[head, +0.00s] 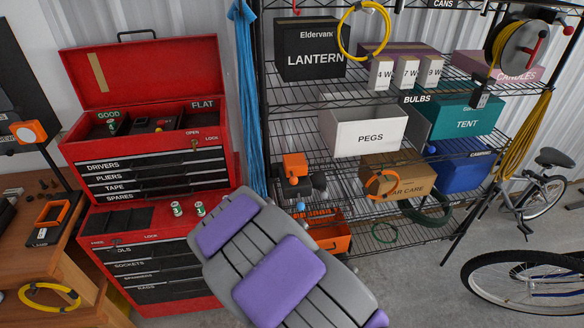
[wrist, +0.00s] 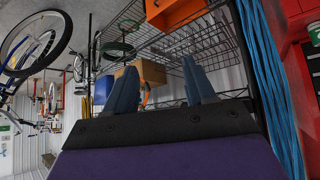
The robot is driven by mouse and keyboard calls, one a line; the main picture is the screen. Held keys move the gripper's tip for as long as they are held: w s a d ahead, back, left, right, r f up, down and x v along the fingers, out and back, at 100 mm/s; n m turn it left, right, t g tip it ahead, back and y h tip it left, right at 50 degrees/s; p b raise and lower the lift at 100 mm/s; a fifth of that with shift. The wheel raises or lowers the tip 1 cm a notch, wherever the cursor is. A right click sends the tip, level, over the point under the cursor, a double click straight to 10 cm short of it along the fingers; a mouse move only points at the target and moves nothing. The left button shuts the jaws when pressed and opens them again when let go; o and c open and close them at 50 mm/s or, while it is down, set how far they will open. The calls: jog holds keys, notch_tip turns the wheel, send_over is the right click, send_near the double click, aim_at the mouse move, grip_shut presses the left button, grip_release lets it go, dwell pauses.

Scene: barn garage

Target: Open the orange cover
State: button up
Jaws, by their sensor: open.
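I cannot tell for certain which orange part is the cover. An orange box (head: 330,238) with dark trim sits low on the wire rack in the head view, partly hidden by my arm. An orange box also shows at the top of the wrist view (wrist: 172,13), apart from my fingers. A smaller orange item (head: 295,164) stands on the shelf above, and an orange square piece (head: 28,132) is at the far left. My gripper (wrist: 160,66) is open, with two blue fingers spread and nothing visible between them.
A red tool chest (head: 150,165) with its lid raised stands left of my arm. Blue hanging strands (head: 247,100) are between it and the wire rack. A wooden bench (head: 30,255) is at left. Bicycles (head: 530,275) stand at right, with bare floor before the rack.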

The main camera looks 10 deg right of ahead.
aim_at(293, 184)
jog(key=w+a+r+n+t+y+p, duration=0.1)
jog(key=w+a+r+n+t+p, duration=0.15)
jog(key=r+t+p, duration=0.3)
jog(key=w+a+r+n+t+p, duration=0.1)
jog(key=w+r+n+t+p, duration=0.1)
jog(key=r+n+t+p, duration=0.35)
jog(key=shift+m, duration=0.8)
jog(key=shift+w+d+r+b, duration=0.15)
jog(key=shift+w+d+b, duration=0.55)
jog(key=shift+w+b, duration=2.3)
jog(key=shift+w+d+r+b, duration=0.1)
jog(key=shift+w+d+b, duration=0.55)
jog(key=shift+w+b, duration=2.35)
jog(key=shift+w+d+r+b, duration=0.15)
jog(key=shift+w+d+b, duration=0.55)
jog(key=shift+w+b, duration=2.3)
